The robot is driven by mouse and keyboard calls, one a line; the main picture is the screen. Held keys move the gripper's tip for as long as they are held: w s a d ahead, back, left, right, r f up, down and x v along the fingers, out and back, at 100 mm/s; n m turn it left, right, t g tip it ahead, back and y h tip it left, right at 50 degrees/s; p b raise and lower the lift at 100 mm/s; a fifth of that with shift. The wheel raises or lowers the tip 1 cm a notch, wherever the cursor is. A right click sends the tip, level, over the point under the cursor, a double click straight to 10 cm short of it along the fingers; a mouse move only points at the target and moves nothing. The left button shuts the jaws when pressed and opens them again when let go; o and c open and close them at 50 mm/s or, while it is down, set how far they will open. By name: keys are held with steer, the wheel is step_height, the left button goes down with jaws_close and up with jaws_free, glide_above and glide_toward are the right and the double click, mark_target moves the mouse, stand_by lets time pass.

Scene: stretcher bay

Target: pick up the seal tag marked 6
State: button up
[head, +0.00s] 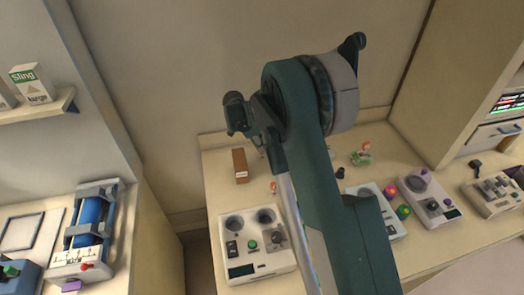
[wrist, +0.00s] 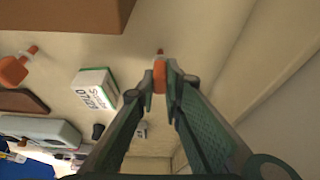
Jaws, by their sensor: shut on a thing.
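In the wrist view my gripper (wrist: 160,75) is shut on a small orange piece (wrist: 160,77) with a pale collar and a reddish tip. The piece sits between the two fingertips, and its lower end is hidden by them. I can read no number on it, so I cannot tell whether it is the seal tag marked 6. A similar orange piece with a white neck (wrist: 14,69) lies apart at the left of the wrist view.
A brown box (head: 240,166) stands near the back of the table; its edge shows in the wrist view (wrist: 70,12). A white and green lettered box (wrist: 96,90) is left of my fingers. A white device with cups (head: 255,262) stands in front. A wall rises behind the table.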

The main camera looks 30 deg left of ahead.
steer(key=shift+r+b, duration=0.55)
steer(key=shift+r, duration=4.45)
